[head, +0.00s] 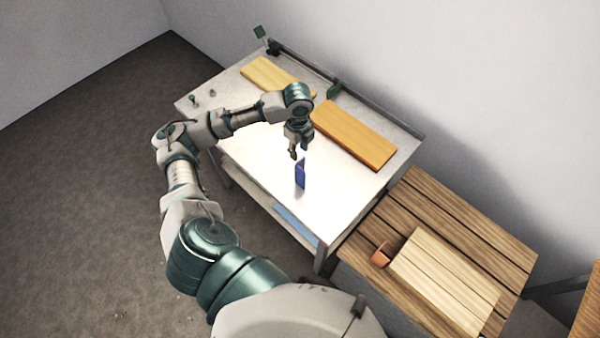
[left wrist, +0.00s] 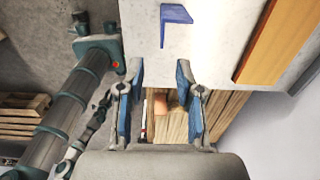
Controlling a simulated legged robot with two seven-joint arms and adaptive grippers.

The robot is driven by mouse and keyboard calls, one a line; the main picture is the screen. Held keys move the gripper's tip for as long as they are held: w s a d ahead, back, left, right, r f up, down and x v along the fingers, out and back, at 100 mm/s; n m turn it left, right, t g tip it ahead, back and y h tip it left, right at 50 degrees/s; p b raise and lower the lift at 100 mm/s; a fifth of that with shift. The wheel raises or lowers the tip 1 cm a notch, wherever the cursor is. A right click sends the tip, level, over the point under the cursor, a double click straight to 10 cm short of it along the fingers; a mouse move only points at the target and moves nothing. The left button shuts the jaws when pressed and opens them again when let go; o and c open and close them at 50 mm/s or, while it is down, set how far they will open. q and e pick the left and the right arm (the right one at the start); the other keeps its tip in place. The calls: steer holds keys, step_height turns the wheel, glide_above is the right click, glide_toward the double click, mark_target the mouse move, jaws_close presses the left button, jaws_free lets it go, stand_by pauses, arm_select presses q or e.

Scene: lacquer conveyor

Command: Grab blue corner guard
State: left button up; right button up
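The blue corner guard (head: 300,174) stands upright on the pale tabletop, near its front side. It shows as an L shape from above in the left wrist view (left wrist: 172,20). My left gripper (head: 293,155) is above and slightly behind the guard in the head view, pointing down. Its two blue-padded fingers (left wrist: 160,85) are apart with nothing held between them, and the guard lies outside them. My right gripper does not show.
The pale table (head: 250,175) also carries a yellow board (head: 270,74) and an orange board (head: 355,135) toward the wall. A slatted wooden surface (head: 455,225) at right holds a light plank panel (head: 445,275) and a small terracotta-coloured object (head: 380,257). Tabletop around the guard is clear.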

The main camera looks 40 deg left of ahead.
arm_select(q)
steer(key=a, duration=0.2)
glide_above(300, 185)
step_height(300, 185, down, 11)
steer(key=f, duration=0.1)
steer(key=f+p, duration=0.1)
steer(key=f, duration=0.2)
steer(key=shift+w+a+f, duration=0.1)
steer(key=shift+w+a, duration=0.05)
steer(key=shift+a, duration=0.2)
steer(key=shift+d+f, duration=0.1)
steer(key=shift+f, duration=0.45)
steer(key=shift+d, duration=0.15)
jaws_close()
